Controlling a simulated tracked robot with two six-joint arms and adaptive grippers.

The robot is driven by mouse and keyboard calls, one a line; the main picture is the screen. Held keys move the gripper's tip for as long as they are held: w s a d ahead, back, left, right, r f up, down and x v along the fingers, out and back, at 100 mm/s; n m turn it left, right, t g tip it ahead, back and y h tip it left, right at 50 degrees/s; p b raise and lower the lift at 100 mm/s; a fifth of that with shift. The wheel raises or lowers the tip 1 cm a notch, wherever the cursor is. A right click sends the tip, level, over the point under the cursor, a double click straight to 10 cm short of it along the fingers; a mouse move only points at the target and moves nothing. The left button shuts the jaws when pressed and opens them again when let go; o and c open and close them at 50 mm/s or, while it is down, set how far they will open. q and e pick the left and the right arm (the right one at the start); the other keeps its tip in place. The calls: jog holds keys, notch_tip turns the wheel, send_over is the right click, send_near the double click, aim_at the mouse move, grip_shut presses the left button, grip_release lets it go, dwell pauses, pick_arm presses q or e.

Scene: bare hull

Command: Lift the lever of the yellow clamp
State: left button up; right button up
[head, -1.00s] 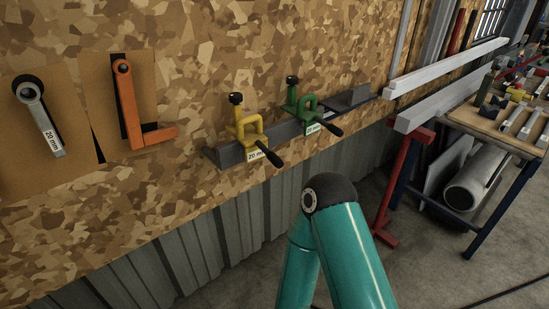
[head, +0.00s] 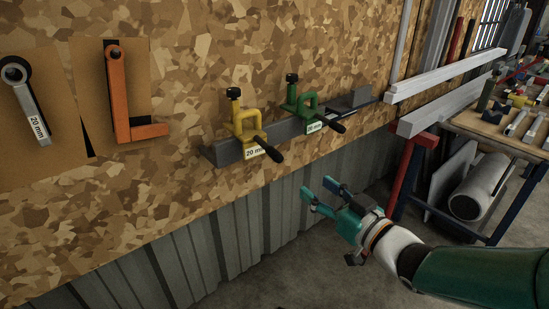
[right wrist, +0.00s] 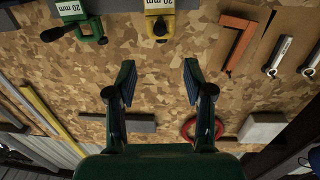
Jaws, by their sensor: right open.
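The yellow clamp (head: 247,124) sits on a grey rail fixed to the wood-chip wall, in the middle of the head view. It has a black knob on top, a black-handled lever (head: 271,154) pointing out and down to the right, and a "20 mm" label. In the right wrist view the yellow clamp (right wrist: 158,8) is at the top edge, partly cut off. My right gripper (head: 319,191) is open and empty, below and to the right of the clamp, apart from it. It also shows in the right wrist view (right wrist: 159,83). My left gripper is not in view.
A green clamp (head: 305,104) stands close to the right on the same rail (head: 228,152). An orange angled tool (head: 118,90) and a grey wrench-like tool (head: 27,95) hang at left. Pale bars (head: 445,75) jut out at right above a workbench. Free space lies below the rail.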

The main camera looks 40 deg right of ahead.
aim_at(274, 150)
jog(key=w+p, duration=0.1)
jog(key=w, duration=0.4)
jog(key=w+p, duration=0.2)
jog(key=w, duration=0.4)
jog(key=w+p, duration=0.1)
jog(key=w, duration=0.4)
jog(key=shift+w+r, duration=0.25)
jog(key=shift+w, duration=0.05)
jog(key=shift+d, duration=0.1)
grip_shut()
